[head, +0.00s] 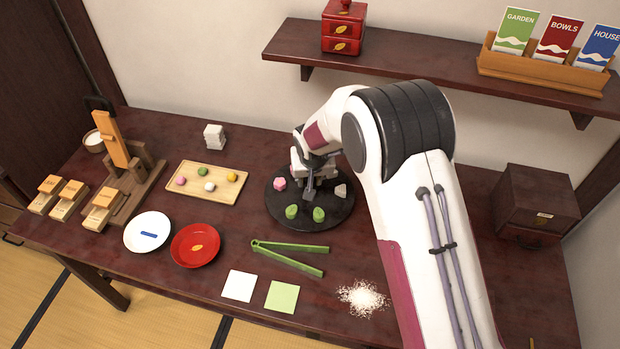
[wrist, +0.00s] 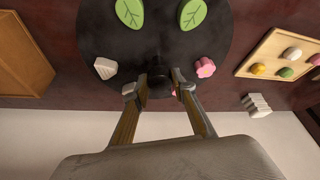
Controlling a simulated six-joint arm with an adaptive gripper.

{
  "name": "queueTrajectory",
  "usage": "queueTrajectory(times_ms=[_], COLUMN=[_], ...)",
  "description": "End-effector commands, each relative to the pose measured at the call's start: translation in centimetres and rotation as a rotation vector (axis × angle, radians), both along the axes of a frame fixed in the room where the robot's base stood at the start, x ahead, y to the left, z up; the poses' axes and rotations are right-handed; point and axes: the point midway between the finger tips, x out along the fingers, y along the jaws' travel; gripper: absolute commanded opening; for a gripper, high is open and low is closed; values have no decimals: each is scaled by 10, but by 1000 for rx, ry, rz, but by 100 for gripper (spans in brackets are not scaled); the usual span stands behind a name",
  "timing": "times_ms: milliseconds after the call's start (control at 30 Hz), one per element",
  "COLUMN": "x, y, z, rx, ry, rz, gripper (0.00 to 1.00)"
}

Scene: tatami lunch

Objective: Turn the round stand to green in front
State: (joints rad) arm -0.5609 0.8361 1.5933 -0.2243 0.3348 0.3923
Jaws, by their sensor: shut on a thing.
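The round stand (head: 276,213) is a dark disc on the table, also large in the wrist view (wrist: 115,45). Two green leaf-shaped pieces (head: 318,214) sit on its front part, towards the head camera. A pink flower-shaped piece (head: 279,184) sits at its left and a whitish angular piece (head: 341,191) at its right. My gripper (head: 309,187) is down over the stand's middle. In the wrist view its fingers (wrist: 158,86) close around a dark central knob (wrist: 158,82). A bit of pink shows beside the right finger; the stand's back part is largely hidden by my arm.
Green tongs (head: 290,262) lie just in front of the stand. A wooden tray of sweets (head: 208,196) is to the left, with a red plate (head: 195,245) nearer. White grains (head: 362,297) lie at front right. A dark box (head: 535,203) stands far right.

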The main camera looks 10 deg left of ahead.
Motion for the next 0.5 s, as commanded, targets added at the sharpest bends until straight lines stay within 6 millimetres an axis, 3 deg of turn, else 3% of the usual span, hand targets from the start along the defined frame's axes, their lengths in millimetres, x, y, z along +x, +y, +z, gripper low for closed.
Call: queueTrajectory(times_ms=[500], x=[-2], y=[0], z=[-2], rx=[-3], ry=[3], rz=[-103], gripper=[0])
